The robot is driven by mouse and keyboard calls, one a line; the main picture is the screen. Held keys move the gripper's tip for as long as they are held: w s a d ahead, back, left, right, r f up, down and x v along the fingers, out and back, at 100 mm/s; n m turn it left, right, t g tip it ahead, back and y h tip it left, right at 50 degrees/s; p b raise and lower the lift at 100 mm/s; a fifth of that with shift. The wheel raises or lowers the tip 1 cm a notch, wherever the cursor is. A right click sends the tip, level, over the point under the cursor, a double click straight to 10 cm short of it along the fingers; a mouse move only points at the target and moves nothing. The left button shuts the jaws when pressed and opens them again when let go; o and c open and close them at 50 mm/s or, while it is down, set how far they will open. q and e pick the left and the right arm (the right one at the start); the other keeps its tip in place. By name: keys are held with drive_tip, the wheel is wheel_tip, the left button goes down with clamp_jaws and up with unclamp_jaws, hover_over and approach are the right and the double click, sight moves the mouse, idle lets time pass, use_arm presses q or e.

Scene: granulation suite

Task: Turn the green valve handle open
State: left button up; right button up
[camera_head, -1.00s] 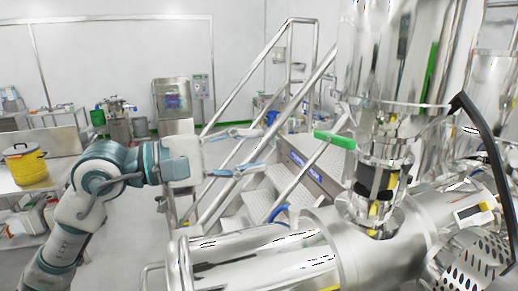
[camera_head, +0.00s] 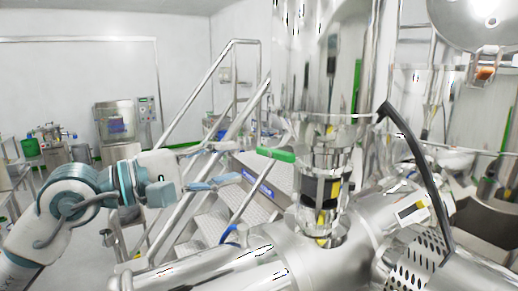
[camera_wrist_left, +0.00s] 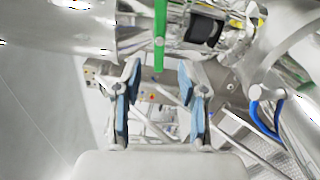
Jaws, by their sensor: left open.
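The green valve handle (camera_head: 276,154) is a short bar that juts left from the steel valve under the tall vessel. In the left wrist view the handle (camera_wrist_left: 160,36) stands upright at the top centre, in line with the gap between my fingers. My left gripper (camera_head: 239,162) is open and empty, its blue-padded fingertips just left of the handle's free end. In the left wrist view the two fingers (camera_wrist_left: 160,85) are spread wide, with the handle's lower end just beyond them. No contact shows. My right gripper is not in view.
A steel horizontal cylinder (camera_head: 210,272) lies below the handle. Metal stairs with railings (camera_head: 200,92) stand behind my left gripper. A black hose (camera_head: 424,165) curves at right. The tall steel vessel (camera_head: 310,60) rises above the valve.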

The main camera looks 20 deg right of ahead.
sight(270, 155)
use_arm(q)
drive_tip(key=d, duration=0.2)
drive_tip(key=d+p, duration=0.1)
drive_tip(key=d, duration=0.4)
drive_tip(key=shift+w+d+p, duration=0.35)
drive_tip(key=shift+w+d, duration=0.05)
drive_tip(key=shift+a, duration=0.55)
drive_tip(key=shift+d, duration=0.1)
clamp_jaws()
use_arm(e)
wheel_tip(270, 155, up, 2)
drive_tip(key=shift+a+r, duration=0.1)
